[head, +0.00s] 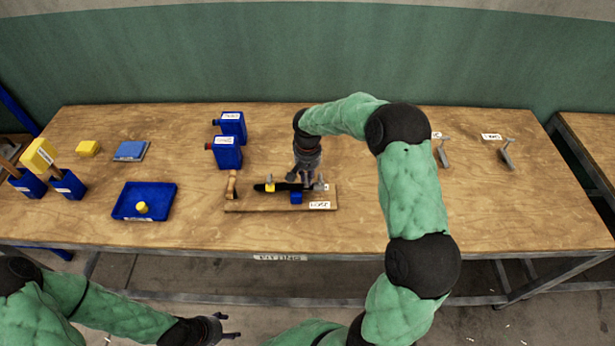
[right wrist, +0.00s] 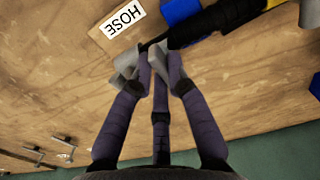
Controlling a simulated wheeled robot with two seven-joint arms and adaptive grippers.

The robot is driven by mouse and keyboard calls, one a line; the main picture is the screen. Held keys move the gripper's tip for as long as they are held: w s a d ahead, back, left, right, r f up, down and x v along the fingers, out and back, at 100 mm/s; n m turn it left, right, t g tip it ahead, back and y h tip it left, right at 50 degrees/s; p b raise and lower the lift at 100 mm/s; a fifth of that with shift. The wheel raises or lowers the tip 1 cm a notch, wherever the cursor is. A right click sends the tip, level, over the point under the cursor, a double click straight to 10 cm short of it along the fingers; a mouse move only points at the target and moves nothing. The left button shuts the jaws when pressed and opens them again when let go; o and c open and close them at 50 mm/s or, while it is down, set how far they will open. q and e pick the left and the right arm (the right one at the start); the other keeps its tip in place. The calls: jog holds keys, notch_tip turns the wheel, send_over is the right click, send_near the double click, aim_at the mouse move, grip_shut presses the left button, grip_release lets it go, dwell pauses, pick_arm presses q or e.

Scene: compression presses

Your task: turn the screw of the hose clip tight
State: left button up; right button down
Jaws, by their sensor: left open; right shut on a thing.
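The hose assembly lies on a wooden board (head: 245,207) labelled HOSE at the table's front middle. Its black hose (head: 282,187) runs along the board and also shows in the right wrist view (right wrist: 215,22). A yellow band (head: 270,187) sits around the hose, with a blue block (head: 296,197) beside it. The grey screw piece (right wrist: 124,68) is at the hose's end near the label. My right gripper (right wrist: 152,65) comes down from above and is shut on this grey piece, partly hiding it. My left gripper (head: 228,327) is open and empty, in front of the table.
Two blue canisters (head: 228,153) stand behind the board. Grey clamps (head: 507,154) lie at the right.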

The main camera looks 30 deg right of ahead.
jog(key=shift+r, duration=0.1)
dwell(0.4)
jog(key=c, duration=1.2)
grip_release()
notch_tip(320, 180, up, 12)
